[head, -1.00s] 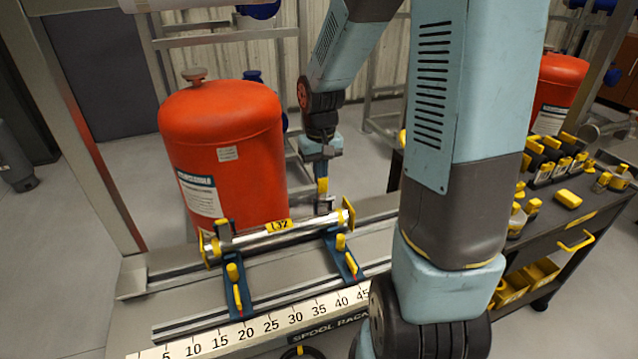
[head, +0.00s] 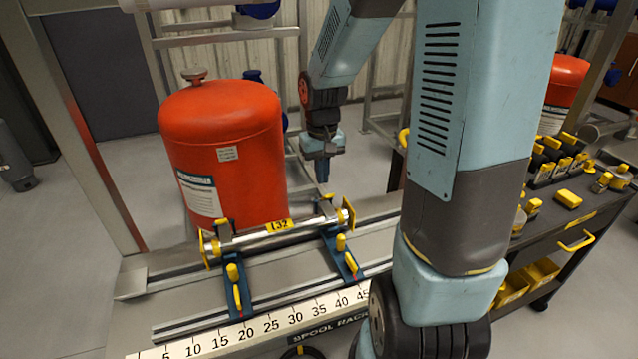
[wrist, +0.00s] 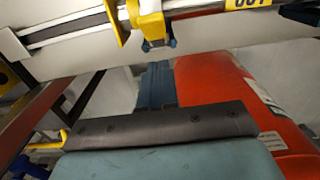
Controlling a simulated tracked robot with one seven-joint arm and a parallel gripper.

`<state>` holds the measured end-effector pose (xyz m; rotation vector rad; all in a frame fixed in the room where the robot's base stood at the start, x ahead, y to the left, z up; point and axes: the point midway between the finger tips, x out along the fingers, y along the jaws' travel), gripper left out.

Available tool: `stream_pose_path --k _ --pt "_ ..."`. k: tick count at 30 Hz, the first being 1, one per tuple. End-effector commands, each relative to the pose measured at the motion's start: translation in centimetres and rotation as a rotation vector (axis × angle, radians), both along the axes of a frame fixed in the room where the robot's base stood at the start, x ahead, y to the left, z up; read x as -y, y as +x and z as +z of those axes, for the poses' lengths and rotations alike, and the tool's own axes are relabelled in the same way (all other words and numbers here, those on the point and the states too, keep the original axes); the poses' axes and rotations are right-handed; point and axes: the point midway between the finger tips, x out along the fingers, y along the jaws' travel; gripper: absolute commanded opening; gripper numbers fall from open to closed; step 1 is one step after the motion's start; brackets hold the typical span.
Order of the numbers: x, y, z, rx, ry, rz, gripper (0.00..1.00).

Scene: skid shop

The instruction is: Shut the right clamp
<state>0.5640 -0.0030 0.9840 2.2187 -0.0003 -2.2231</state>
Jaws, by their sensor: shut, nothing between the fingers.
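A silver pipe spool (head: 300,231) with a yellow label and yellow end flanges lies across two blue clamps. The right clamp (head: 345,262) has yellow handle parts in front of the pipe. In the wrist view the right clamp's yellow part (wrist: 152,22) shows against the pipe. My gripper (head: 322,179) is shut and empty, pointing down just behind and above the right clamp, seemingly apart from it. Its dark blue fingers show in the wrist view (wrist: 158,72).
A large red tank (head: 225,150) stands behind the pipe, left of my gripper. A ruler strip (head: 250,325) runs along the rack front. A dark tool cart (head: 570,215) stands at right. My arm covers the area right of the rack.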

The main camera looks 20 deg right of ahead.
Motion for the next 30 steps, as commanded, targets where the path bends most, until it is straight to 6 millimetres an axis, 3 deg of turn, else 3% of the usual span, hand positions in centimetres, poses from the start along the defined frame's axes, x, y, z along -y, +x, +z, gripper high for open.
stream_pose_path --k 24,30 --pt "0.0 0.8 5.2 0.003 0.000 0.001 0.00" --pt "0.0 0.9 5.7 0.002 0.000 0.001 0.00"
